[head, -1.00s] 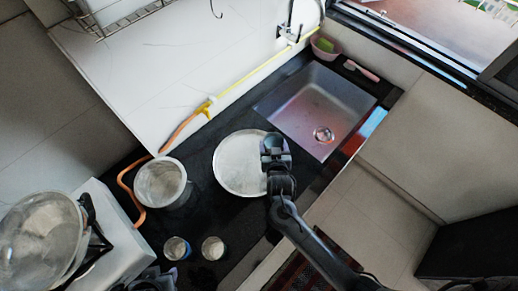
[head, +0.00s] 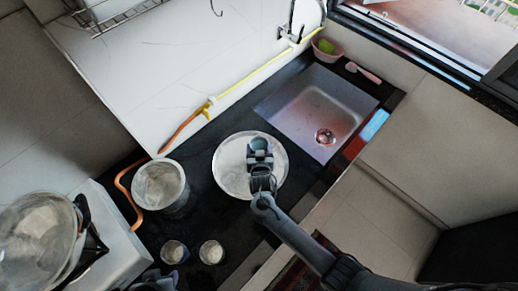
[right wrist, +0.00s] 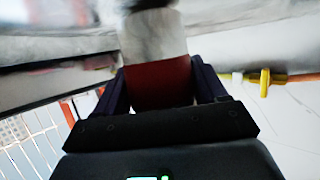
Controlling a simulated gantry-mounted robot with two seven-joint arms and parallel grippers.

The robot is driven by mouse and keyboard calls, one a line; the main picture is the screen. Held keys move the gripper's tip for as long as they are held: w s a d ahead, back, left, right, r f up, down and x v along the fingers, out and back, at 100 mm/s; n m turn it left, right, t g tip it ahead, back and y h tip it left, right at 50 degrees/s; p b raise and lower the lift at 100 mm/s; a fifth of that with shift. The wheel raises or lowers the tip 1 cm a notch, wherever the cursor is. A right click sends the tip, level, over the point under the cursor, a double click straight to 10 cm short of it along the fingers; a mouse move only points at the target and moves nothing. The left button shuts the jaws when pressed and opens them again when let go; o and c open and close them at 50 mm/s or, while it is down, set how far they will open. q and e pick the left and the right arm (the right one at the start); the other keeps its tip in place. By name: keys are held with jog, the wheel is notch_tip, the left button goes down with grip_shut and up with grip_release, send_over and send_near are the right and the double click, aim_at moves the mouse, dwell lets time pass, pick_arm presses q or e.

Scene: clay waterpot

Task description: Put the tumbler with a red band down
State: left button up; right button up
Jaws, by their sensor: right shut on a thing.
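My right gripper (head: 260,160) is over the round steel tray (head: 228,178) in the head view. It is shut on the tumbler with a red band (head: 259,144), whose mouth shows between the fingers. In the right wrist view, the red band (right wrist: 160,83) sits between the two fingers, with the pale metal of the tumbler beyond it. I cannot tell whether the tumbler's base touches the tray. A dark part at the bottom edge of the head view seems to be my left arm; its fingers cannot be made out.
Two other tumblers, one on the left (head: 174,252) and one on the right (head: 211,252), stand on the black counter below the tray. A steel pot (head: 160,187) stands left of the tray. The sink (head: 318,110) is at upper right. A stove (head: 112,240) is at lower left.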

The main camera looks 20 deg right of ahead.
jog(key=shift+f, duration=0.15)
jog(key=o, duration=1.2)
jog(key=shift+c, duration=0.2)
